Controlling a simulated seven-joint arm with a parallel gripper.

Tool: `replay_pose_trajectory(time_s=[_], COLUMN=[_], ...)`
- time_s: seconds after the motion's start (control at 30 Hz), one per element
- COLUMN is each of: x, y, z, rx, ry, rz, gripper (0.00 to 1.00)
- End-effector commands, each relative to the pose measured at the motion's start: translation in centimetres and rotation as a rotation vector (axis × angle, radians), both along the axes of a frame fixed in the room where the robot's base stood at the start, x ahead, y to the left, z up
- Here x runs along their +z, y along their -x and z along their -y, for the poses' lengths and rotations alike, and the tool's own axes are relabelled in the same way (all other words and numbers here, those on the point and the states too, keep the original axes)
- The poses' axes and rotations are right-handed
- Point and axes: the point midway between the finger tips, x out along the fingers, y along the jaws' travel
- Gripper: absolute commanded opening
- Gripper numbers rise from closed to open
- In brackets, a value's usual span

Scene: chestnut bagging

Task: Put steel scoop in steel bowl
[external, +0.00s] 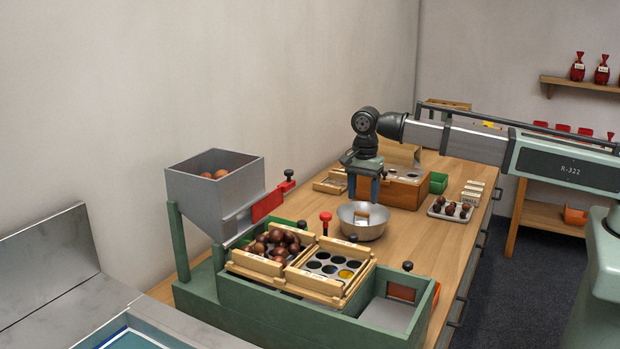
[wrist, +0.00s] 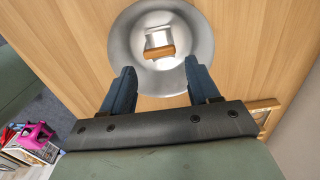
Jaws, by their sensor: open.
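The steel bowl (external: 361,229) stands on the wooden bench in the external view, behind the green sorting machine. In the wrist view the bowl (wrist: 122,45) lies just beyond my fingers. The steel scoop (wrist: 158,38) is inside the bowl, with its wooden handle (wrist: 160,52) showing; a bit of it also shows in the external view (external: 361,215). My gripper (external: 365,200) is above the bowl, pointing down. In the wrist view its two blue fingers (wrist: 156,80) are spread apart with nothing between them. The gripper is apart from the scoop.
A green machine (external: 245,320) with a hopper and wooden trays of chestnuts stands in front of the bowl. A small tray of chestnuts (external: 436,213) lies to the right. A wooden box (external: 403,190) stands behind the bowl. The bench between bowl and drawers is clear.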

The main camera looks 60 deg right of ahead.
Motion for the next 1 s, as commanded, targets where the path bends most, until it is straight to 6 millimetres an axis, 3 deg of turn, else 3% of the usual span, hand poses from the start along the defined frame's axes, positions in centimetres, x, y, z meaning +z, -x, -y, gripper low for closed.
replay_pose_trajectory(time_s=[0.3,0.8,0.9,1.0], x=[2.2,2.3,2.5,3.0], y=[0.0,-0.1,-0.8,-2.6], z=[0.0,0.1,1.2,3.9], rx=[0.0,0.003,0.034,0.115], ry=[0.0,0.002,0.023,0.082], rz=[0.0,0.003,0.028,0.088], gripper=[0.61,0.61,0.61,0.61])
